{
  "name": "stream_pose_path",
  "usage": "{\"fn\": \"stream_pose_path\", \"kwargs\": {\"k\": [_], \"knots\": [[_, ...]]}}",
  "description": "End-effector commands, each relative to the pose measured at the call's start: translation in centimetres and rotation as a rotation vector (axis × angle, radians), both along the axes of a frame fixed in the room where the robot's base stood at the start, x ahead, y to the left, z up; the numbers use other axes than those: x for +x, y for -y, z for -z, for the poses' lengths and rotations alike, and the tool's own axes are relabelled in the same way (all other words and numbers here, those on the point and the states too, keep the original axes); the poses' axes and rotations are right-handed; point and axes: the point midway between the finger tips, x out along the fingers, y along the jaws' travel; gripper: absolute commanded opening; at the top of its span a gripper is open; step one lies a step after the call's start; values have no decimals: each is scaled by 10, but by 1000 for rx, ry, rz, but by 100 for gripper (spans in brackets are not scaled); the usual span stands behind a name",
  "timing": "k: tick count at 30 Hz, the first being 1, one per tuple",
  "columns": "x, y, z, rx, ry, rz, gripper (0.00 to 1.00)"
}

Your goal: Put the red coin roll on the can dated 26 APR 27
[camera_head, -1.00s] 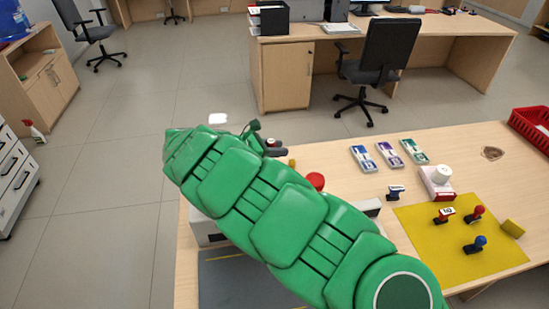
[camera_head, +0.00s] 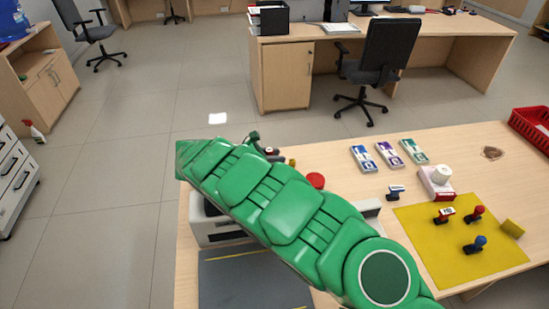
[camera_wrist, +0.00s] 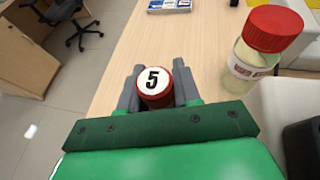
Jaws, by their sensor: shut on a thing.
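My gripper (camera_wrist: 157,76) is shut on the red coin roll (camera_wrist: 155,98), which shows a white top end marked with a black 5. The roll stands upright between the two grey fingers, above or near the wooden counter; the wrist view does not show how high. In the head view my green arm hides most of the gripper and the roll. I see no readable date 26 APR 27, and cannot pick out the can so dated. A jar with a red lid (camera_wrist: 275,28) and a small label stands to the right of my gripper.
The counter (camera_head: 345,152) holds several flat packs (camera_head: 389,154), a white roll on a pinkish box (camera_head: 437,186), and a yellow mat (camera_head: 430,250) with stamps. A red basket (camera_head: 532,122) is at the far right. A grey machine (camera_head: 215,228) lies under my arm.

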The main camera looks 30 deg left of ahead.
Motion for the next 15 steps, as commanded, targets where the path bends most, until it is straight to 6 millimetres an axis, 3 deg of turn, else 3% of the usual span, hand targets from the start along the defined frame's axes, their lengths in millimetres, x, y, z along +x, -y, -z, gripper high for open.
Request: {"fn": "stream_pose_path", "kwargs": {"k": [14,15], "knots": [[0,0,10,0,0,0,0],[0,0,9,1,-1,0,38]]}}
